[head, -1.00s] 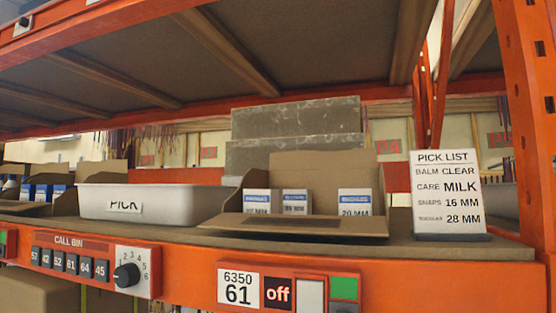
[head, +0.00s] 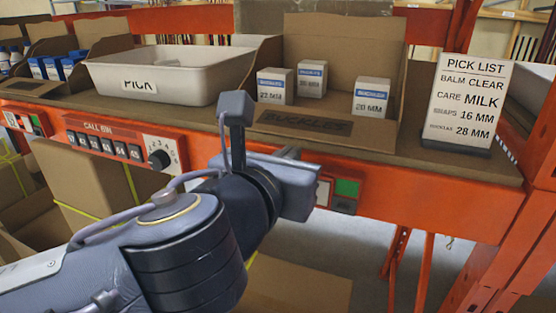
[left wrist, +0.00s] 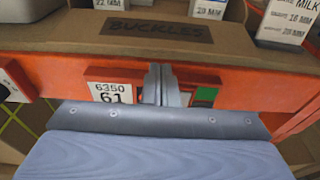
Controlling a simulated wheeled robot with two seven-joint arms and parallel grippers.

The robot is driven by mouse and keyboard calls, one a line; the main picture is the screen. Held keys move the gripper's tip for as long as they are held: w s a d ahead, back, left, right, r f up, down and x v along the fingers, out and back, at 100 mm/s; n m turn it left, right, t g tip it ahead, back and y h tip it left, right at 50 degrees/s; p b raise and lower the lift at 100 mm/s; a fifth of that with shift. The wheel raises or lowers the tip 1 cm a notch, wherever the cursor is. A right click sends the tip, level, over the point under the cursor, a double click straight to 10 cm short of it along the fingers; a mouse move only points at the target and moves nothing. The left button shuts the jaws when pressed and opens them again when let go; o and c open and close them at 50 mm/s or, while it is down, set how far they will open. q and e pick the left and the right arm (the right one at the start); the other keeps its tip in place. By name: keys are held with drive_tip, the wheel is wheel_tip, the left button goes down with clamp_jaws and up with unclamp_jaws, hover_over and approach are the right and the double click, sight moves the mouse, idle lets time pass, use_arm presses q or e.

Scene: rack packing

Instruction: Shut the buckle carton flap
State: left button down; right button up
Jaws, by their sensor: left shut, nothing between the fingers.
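The buckle carton (head: 342,48) stands open on the shelf. My left gripper (head: 290,153) is in front of the shelf, just below and in front of the flap. In the left wrist view its fingers (left wrist: 160,84) are together and empty, over the orange rail. My right gripper is in neither view.
A white PICK tote (head: 160,84) stands left of the carton, and a pick list card (head: 458,100) stands to its right. The orange rail (head: 430,208) with labels and a dial runs below the shelf. An orange upright (head: 525,215) is at the far right.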

sight(304, 122)
use_arm(q)
drive_tip(key=shift+x, duration=2.15)
drive_tip(key=shift+r, duration=0.1)
